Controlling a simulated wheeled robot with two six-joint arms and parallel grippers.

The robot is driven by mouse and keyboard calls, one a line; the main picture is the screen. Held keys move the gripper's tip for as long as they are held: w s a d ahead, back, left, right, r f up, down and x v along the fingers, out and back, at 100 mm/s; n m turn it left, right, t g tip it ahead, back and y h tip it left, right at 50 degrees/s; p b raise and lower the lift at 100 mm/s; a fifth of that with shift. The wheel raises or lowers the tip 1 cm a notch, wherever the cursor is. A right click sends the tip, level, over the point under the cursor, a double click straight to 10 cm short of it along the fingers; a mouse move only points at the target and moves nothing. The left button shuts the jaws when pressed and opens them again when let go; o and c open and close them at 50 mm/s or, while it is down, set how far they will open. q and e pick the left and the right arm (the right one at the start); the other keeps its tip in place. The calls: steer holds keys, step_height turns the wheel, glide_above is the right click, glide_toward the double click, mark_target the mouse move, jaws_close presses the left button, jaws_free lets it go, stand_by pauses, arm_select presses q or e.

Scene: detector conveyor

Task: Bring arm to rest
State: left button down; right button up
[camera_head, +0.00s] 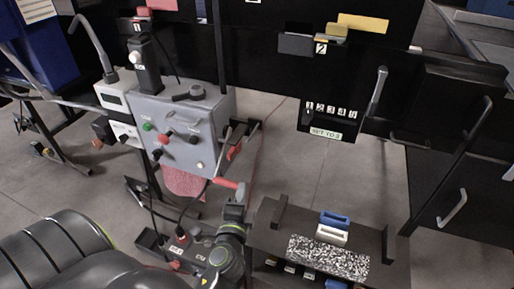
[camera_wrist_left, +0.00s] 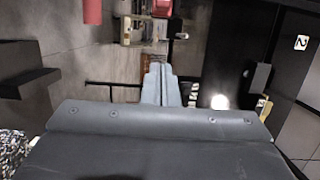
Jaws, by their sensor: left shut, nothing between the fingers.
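My left arm comes in from the lower left of the head view. Its left gripper (camera_head: 234,208) points away from me, in front of the grey control box (camera_head: 185,130) and to the left of the dark shelf. In the left wrist view, the fingers of the left gripper (camera_wrist_left: 161,80) are together with nothing between them. My right gripper does not show.
The dark shelf (camera_head: 275,241) bears a speckled block (camera_head: 325,257), a white piece (camera_head: 331,235) and a blue piece (camera_head: 335,219). A black panel with numbers (camera_head: 330,122) stands behind. Grey floor (camera_head: 290,175) shows between the box and the black cabinets on the right.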

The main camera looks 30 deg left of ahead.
arm_select(q)
steer(key=s+d+f+n+g+h, duration=0.1)
steer(key=s+f+n+g+h, duration=0.3)
steer(key=f, duration=1.2)
steer(key=s+d+f+n+g+h, duration=0.1)
steer(key=s+d+f+g, duration=0.3)
steer(key=f, duration=1.2)
steer(key=s+a+f+n+g, duration=0.1)
steer(key=s+f+n+g, duration=0.1)
steer(key=s+f, duration=0.3)
steer(key=s+a+f+n+g+h+p, duration=0.1)
steer(key=s+f, duration=0.4)
steer(key=s, duration=0.8)
steer(key=s+a+f+n+g+h, duration=0.1)
steer(key=s+a+f+n+g, duration=0.1)
steer(key=s+f+n, duration=0.3)
steer(key=s+g, duration=0.1)
steer(key=s, duration=0.3)
steer(key=shift+f+g, duration=0.25)
steer(key=shift+g, duration=0.15)
steer(key=shift+s, duration=0.1)
